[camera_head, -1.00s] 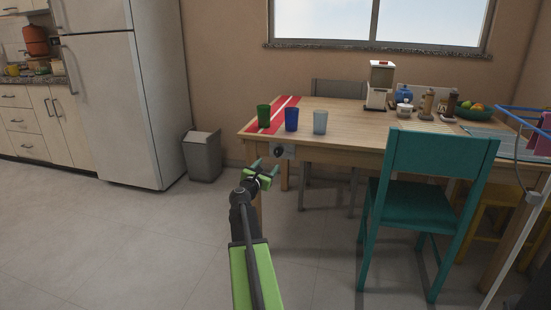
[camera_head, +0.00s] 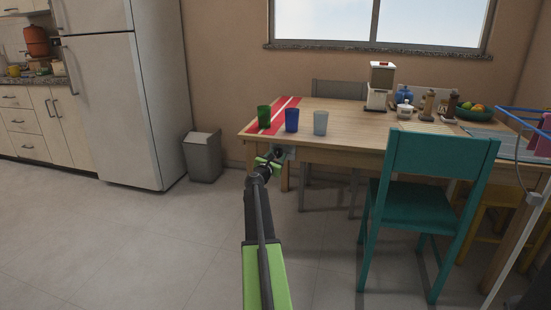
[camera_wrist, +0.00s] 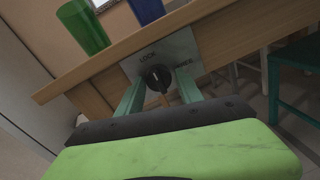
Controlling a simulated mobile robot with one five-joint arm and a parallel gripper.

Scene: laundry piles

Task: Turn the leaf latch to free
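The leaf latch is a black round knob (camera_wrist: 157,77) on a grey metal plate (camera_wrist: 196,52) fixed to the wooden table's edge (camera_wrist: 88,80). In the wrist view the plate reads LOCK at the left; the lettering at the right is partly hidden. A small light mark shows on the knob, but its exact setting is unclear. My gripper (camera_wrist: 159,86) is open, with one green finger at each side of the knob; contact cannot be told. In the head view my gripper (camera_head: 270,163) is at the plate (camera_head: 290,153) and covers part of it.
Green (camera_head: 264,117), blue (camera_head: 292,120) and pale (camera_head: 320,123) cups stand on the table near its edge, above the latch. A teal chair (camera_head: 425,200) is at the right. A grey bin (camera_head: 203,160) stands at the left. The floor at the left is clear.

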